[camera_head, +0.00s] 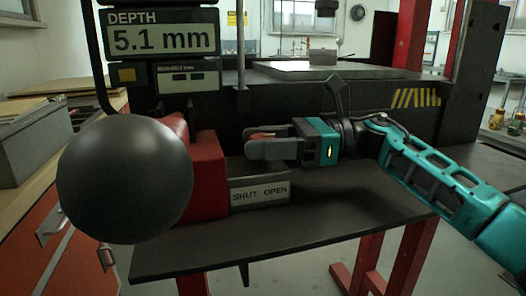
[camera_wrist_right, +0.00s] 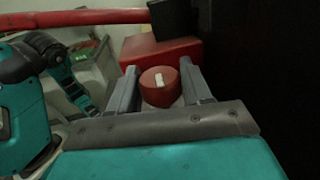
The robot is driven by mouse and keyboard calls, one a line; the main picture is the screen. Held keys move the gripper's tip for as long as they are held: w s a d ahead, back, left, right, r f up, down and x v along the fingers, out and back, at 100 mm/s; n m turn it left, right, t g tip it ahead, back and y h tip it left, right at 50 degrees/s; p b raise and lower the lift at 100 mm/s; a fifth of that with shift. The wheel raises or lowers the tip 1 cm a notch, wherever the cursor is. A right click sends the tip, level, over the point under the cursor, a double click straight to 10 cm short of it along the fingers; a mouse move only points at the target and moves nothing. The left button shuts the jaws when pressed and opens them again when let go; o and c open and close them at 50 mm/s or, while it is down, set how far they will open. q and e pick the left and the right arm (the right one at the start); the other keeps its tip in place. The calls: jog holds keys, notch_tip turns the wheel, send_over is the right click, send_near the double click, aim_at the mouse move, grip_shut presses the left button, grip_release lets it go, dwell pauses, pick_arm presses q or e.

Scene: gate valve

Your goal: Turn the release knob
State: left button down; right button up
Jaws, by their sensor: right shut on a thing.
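The release knob (camera_wrist_right: 158,87) is a round red knob with a white mark, seen in the right wrist view in front of a red housing (camera_wrist_right: 163,52). The white mark stands nearly upright in that view. My right gripper (camera_wrist_right: 160,85) has one finger on each side of the knob and is shut on it. In the head view my right gripper (camera_head: 252,144) reaches in from the right to the red housing (camera_head: 208,165), and its fingers mostly hide the knob. A plate reading SHUT OPEN (camera_head: 260,194) sits below the fingers. My left gripper does not show in either view.
A large dark ball (camera_head: 125,180) fills the left foreground and hides part of the housing. A display (camera_head: 162,40) reads DEPTH 5.1 mm. The dark bench top (camera_head: 340,205) is clear below my right arm. A red bar (camera_wrist_right: 75,18) crosses the wrist view's upper left.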

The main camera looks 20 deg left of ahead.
dwell(0.4)
jog(key=o, duration=1)
jog(key=shift+c, duration=0.2)
jog(key=v, duration=1.2)
jog(key=shift+w+d+r, duration=0.1)
jog(key=shift+w+d, duration=0.2)
